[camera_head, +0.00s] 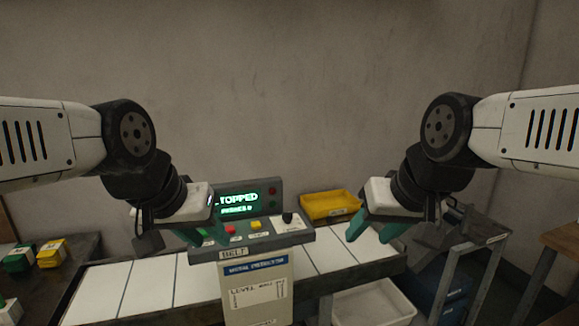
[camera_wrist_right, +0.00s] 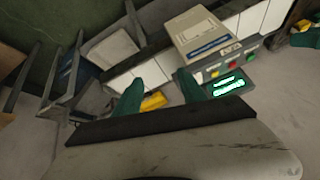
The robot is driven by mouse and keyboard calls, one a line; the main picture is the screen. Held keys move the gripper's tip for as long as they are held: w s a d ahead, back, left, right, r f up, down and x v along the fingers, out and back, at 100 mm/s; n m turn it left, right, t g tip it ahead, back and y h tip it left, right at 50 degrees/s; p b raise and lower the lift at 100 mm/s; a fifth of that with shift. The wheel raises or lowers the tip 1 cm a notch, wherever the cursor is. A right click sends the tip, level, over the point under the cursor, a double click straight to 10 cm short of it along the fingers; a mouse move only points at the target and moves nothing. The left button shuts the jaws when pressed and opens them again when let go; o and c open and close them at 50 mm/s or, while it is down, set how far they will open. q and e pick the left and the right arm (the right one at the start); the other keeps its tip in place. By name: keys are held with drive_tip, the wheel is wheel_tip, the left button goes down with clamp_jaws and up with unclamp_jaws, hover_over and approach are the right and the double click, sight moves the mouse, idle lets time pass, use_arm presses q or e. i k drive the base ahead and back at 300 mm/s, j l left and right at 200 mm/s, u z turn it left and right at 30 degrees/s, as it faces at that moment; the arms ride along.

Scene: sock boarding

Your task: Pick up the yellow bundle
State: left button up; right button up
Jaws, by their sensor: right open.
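The yellow bundle (camera_head: 51,251) lies on the dark table at the far left, beside a green bundle (camera_head: 19,259). In the right wrist view a yellow bundle (camera_wrist_right: 304,25) shows small at the upper right edge. My right gripper (camera_head: 373,229) is open and empty above the right part of the belt, far from the bundle. Its two teal fingers also show in the right wrist view (camera_wrist_right: 158,92).
A control panel (camera_head: 262,240) reading "STOPPED" stands before the white-slatted belt (camera_head: 150,284). A yellow tray (camera_head: 330,206) sits behind the belt. A pale bin (camera_head: 372,303) is below it. A grey metal stand (camera_head: 462,250) is at right. Bare wall lies behind.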

sight(52, 255)
drive_tip(key=u, duration=1.75)
drive_tip(key=i+j+u, duration=0.15)
drive_tip(key=i, duration=0.3)
drive_tip(key=i+j+u, duration=0.15)
drive_tip(key=i, duration=0.3)
drive_tip(key=i+j+u, duration=0.15)
drive_tip(key=i, duration=0.3)
